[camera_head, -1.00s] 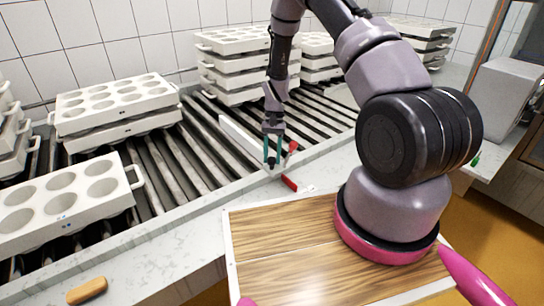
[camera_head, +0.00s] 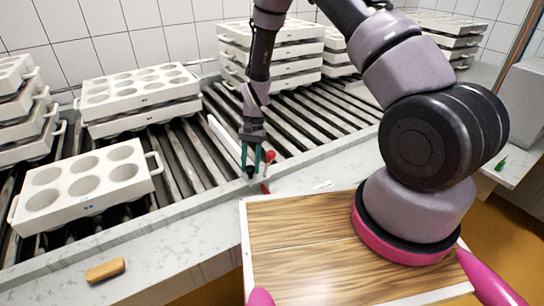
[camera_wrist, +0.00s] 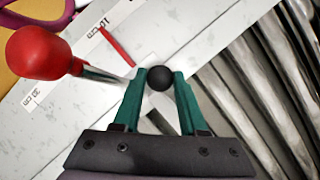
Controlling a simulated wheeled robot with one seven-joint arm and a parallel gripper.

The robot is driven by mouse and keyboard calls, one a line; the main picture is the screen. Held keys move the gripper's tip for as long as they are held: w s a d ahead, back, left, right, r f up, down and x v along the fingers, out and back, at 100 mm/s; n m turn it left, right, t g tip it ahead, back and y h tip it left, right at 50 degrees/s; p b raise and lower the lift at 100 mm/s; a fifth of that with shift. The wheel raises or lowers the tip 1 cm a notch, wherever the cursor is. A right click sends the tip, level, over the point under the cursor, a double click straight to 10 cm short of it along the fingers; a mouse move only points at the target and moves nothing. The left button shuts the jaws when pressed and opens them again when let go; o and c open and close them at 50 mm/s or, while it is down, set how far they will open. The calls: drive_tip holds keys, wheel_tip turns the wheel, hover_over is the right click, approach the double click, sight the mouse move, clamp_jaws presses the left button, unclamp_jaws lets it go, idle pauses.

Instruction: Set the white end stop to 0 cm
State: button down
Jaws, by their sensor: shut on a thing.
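The white end stop (camera_head: 224,138) is a long white bar lying across the rollers, left of my gripper (camera_head: 252,168). My gripper points down at the counter edge, with its green fingers shut on a black ball knob (camera_wrist: 159,78). A red ball knob (camera_wrist: 38,56) on a metal stem stands beside it; it also shows in the head view (camera_head: 269,156). A red pointer (camera_wrist: 118,45) lies over the counter scale just past the 10 cm label (camera_wrist: 96,32), on the side away from another label (camera_wrist: 35,98), which seems to read 20 cm.
A six-hole mould (camera_head: 85,188) and a stack of moulds (camera_head: 140,95) sit on the rollers to the left. More stacks (camera_head: 270,50) stand behind. A tan block (camera_head: 105,270) lies on the front counter. A wooden board (camera_head: 300,225) is in front.

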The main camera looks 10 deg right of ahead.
drive_tip(key=s+a, duration=0.1)
drive_tip(key=a, duration=0.2)
drive_tip(key=s+a, duration=0.1)
drive_tip(key=a, duration=0.2)
drive_tip(key=s+a, duration=0.1)
drive_tip(key=a, duration=0.2)
drive_tip(key=shift+s, duration=0.35)
drive_tip(key=shift+a, duration=0.1)
drive_tip(key=shift+c, duration=2.2)
unclamp_jaws()
drive_tip(key=shift+w+r, duration=0.1)
drive_tip(key=shift+r, duration=0.15)
drive_tip(key=v, duration=1)
drive_tip(key=shift+r, duration=0.2)
